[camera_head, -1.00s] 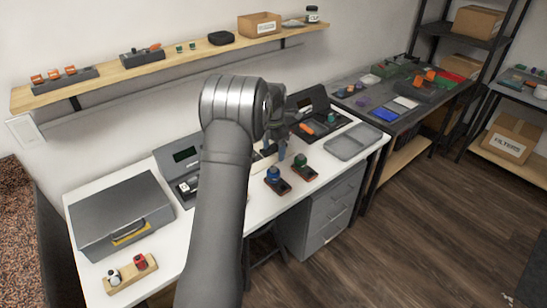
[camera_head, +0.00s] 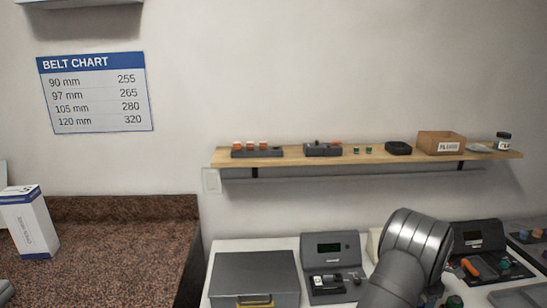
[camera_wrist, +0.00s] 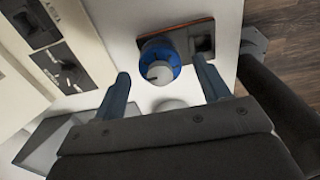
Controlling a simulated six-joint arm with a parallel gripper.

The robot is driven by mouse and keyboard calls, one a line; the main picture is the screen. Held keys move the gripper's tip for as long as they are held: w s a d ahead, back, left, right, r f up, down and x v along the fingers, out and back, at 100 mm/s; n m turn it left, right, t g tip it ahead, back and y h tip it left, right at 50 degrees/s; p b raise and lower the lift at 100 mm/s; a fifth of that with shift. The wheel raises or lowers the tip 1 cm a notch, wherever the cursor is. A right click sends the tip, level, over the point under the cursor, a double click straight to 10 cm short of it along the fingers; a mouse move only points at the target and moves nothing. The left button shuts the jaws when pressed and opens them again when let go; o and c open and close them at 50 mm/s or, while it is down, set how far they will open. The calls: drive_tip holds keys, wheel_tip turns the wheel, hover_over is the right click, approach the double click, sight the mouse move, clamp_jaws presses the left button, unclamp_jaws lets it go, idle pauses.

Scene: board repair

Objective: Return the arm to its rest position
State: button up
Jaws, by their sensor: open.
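My gripper (camera_wrist: 165,88) shows in the wrist view with its two fingers spread apart and nothing between them. A blue round part with a grey top (camera_wrist: 160,62) lies just beyond the fingertips, on a red-edged base (camera_wrist: 202,40) with a dark square recess. The fingers appear apart from it. In the head view my arm reaches in from the bottom right over the white bench (camera_head: 230,244); the gripper itself is hidden there.
A grey case (camera_head: 255,275) and a grey device with a display (camera_head: 331,250) stand on the bench. A wooden shelf (camera_head: 300,158) with small parts hangs above. A granite counter (camera_head: 120,235) with a white box (camera_head: 29,222) is at left. A belt chart (camera_head: 95,92) hangs on the wall.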

wheel_tip(320, 180, down, 4)
drive_tip(key=shift+r, duration=2.2)
